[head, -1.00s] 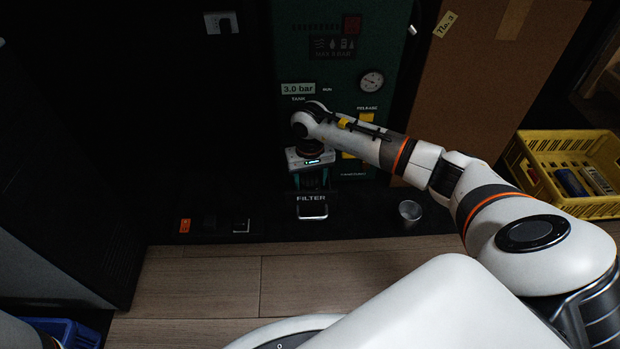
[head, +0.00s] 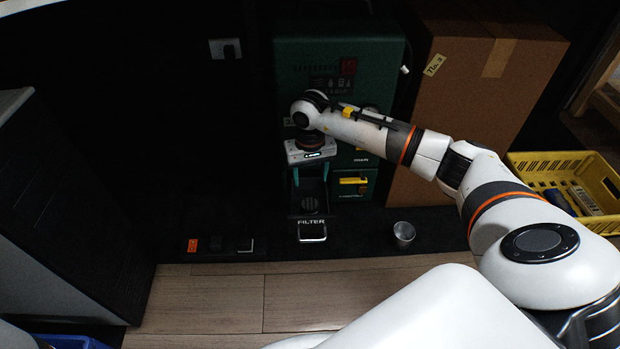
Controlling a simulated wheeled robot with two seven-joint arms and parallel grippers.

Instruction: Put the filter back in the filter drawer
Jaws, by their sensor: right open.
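A small silver cup-shaped piece (head: 404,233), which looks like the filter, stands on the dark floor strip right of the drawer. The filter drawer (head: 312,232) has a FILTER label and a bright handle at the low front of the green machine. Behind the label a dark recess with a round perforated patch shows; I cannot tell how far the drawer is pulled out. My right gripper (head: 311,180) points down above this recess, its teal fingers apart with nothing visible between them. It is well left of the silver cup. My left gripper is not in view.
The green machine (head: 340,60) and a cardboard box (head: 470,110) stand behind my right arm. A yellow crate (head: 540,160) with items is at the right. A dark cabinet (head: 80,200) stands at the left. The wooden floor (head: 215,300) in front is partly clear.

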